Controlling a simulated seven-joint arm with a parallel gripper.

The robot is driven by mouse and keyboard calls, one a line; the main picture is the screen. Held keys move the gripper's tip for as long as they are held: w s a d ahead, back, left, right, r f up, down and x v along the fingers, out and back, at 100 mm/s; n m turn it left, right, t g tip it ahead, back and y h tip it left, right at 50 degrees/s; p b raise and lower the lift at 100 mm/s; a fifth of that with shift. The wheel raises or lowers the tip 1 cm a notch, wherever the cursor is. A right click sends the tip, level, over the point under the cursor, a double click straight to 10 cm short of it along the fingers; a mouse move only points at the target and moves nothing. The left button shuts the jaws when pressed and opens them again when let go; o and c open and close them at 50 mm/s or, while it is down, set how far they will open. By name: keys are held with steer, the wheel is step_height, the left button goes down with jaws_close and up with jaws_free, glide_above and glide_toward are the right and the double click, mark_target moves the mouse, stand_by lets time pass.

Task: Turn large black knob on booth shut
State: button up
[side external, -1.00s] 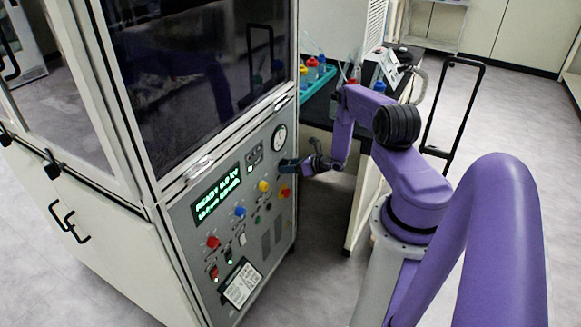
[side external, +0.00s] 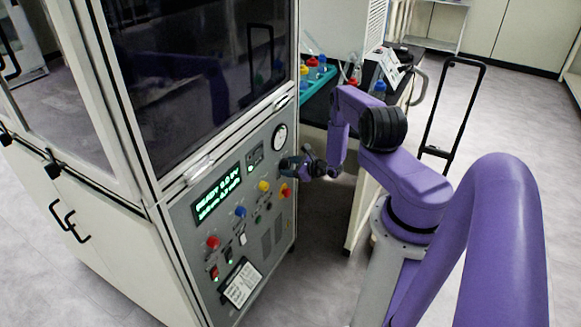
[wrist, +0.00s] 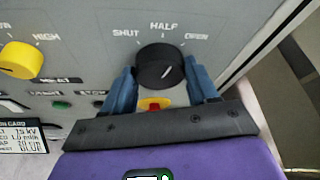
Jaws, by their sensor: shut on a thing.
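The large black knob (wrist: 158,62) is on the grey booth panel (wrist: 95,25), under the printed words SHUT at left, HALF at top and OPEN at right. Its white mark slants up and right, toward the OPEN side. My gripper (wrist: 161,72) has its blue fingers on the left and right sides of the knob and is shut on it.
A yellow knob (wrist: 22,60) is left of the black knob, and a red button on a yellow base (wrist: 155,104) is just below it. The round gauge (side external: 280,137) is above my gripper. A bench with bottles (side external: 312,66) stands behind my arm.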

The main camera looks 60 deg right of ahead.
steer(key=n+h, duration=0.2)
steer(key=n, duration=0.1)
steer(key=n+t, duration=0.1)
steer(key=shift+a+f+n+h, duration=0.2)
steer(key=shift+a+n+h, duration=0.1)
steer(key=shift+h, duration=0.1)
steer(key=n+h, duration=0.1)
steer(key=n, duration=0.1)
steer(key=n+t+h, duration=0.1)
steer(key=n, duration=0.1)
steer(key=shift+f+n+t, duration=0.15)
steer(key=shift+n+t, duration=0.15)
stand_by(0.4)
steer(key=o, duration=1.1)
steer(key=shift+c, duration=0.2)
steer(key=shift+s, duration=0.1)
steer(key=v, duration=1.7)
steer(key=shift+a, duration=0.15)
steer(key=shift+s, duration=0.15)
